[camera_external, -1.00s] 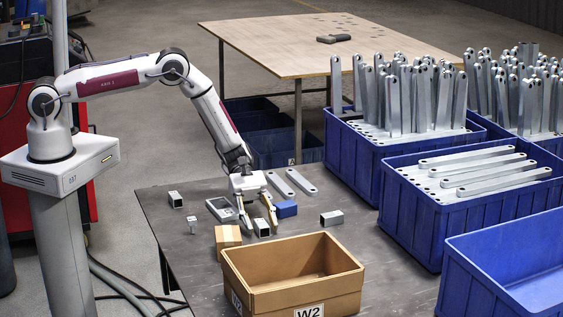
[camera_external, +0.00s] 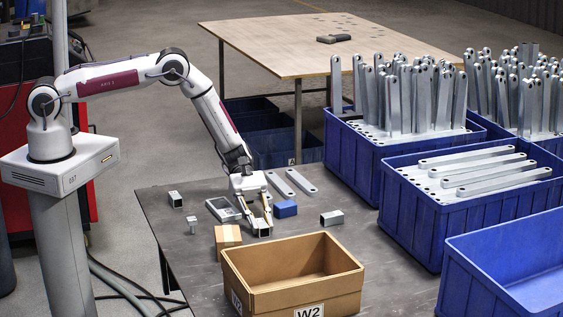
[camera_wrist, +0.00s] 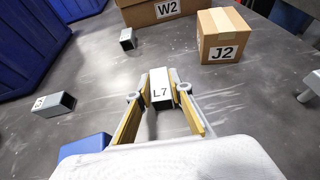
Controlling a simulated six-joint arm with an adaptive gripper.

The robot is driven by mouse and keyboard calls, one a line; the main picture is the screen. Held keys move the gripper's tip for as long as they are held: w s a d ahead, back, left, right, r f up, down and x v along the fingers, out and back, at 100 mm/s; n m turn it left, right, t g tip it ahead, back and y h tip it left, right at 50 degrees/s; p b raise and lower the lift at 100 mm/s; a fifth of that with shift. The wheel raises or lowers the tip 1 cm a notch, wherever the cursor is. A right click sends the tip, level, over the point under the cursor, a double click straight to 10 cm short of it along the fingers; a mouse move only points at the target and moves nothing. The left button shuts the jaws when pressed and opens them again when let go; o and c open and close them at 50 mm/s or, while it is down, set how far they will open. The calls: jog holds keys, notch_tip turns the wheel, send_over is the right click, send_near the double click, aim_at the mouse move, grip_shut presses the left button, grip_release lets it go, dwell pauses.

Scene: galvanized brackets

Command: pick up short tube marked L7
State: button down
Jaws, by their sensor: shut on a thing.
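My gripper (camera_external: 259,228) is low at the table, shut on the tube with a finger on each side. In the wrist view my gripper (camera_wrist: 161,100) shows its tan finger pads along both sides of the tube. The tube appears to be at table level; I cannot tell whether it touches the table.
An open cardboard box marked W2 (camera_external: 335,287) stands in front. A small carton marked J2 (camera_wrist: 222,35) is close to the gripper. A blue block (camera_external: 286,209) and another tube (camera_external: 332,217) lie to the right. Blue crates (camera_external: 408,241) line the right side.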

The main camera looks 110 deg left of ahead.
aim_at(261, 222)
jog(key=shift+r, duration=0.2)
jog(key=shift+r, duration=4.8)
